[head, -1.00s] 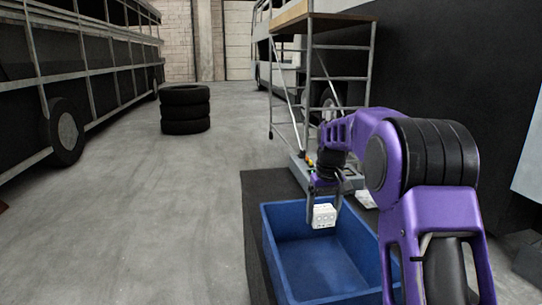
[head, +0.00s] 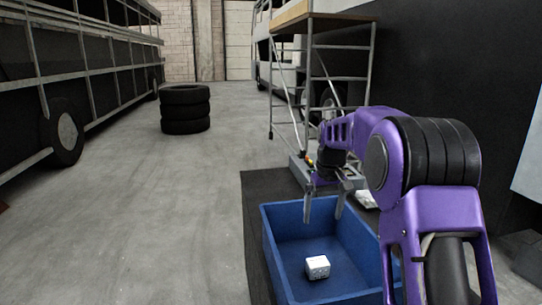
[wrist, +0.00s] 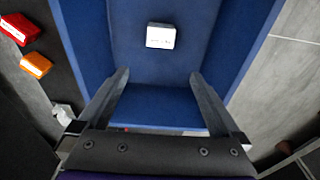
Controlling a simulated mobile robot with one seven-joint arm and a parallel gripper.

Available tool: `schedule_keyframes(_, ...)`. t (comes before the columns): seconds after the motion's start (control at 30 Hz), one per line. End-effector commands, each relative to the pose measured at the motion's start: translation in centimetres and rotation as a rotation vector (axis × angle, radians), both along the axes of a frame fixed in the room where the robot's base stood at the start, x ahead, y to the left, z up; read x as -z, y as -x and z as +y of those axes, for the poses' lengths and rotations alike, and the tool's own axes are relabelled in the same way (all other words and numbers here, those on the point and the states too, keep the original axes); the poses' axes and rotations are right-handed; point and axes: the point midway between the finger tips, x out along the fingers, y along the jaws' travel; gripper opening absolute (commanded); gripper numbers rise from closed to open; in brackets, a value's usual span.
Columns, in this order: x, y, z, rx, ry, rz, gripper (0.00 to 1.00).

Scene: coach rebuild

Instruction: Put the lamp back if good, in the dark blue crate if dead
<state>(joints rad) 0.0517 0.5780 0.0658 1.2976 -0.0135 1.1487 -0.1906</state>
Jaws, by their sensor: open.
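The lamp, a small white box-shaped unit (head: 317,267), lies inside the blue crate (head: 283,247), on its floor. In the wrist view the white lamp (wrist: 161,36) shows beyond my fingertips, apart from them, with the blue crate wall (wrist: 85,45) around it. My gripper (head: 325,217) is open and empty above the crate, with its two fingers spread. In the wrist view the open fingers (wrist: 158,76) point toward the crate floor.
A red lamp (wrist: 17,27) and an orange lamp (wrist: 36,64) lie outside the crate. A scaffold tower (head: 318,80) stands behind. A stack of tyres (head: 185,109) stands on the open floor to the left. Buses line both sides.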

Motion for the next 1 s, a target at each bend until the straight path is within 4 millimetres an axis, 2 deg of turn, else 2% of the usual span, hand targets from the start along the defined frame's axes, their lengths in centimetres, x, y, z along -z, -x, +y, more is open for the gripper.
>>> schedule_keyframes(0.4,-9.9,1.1,-0.3,0.000,0.000,-0.007,1.00)
schedule_keyframes(0.6,-13.7,1.6,-0.3,0.000,0.000,-0.003,1.00)
schedule_keyframes(0.8,-15.6,1.8,-0.4,0.000,0.000,-0.001,1.00)
schedule_keyframes(1.0,-15.9,1.9,-0.4,0.000,0.000,-0.001,1.00)
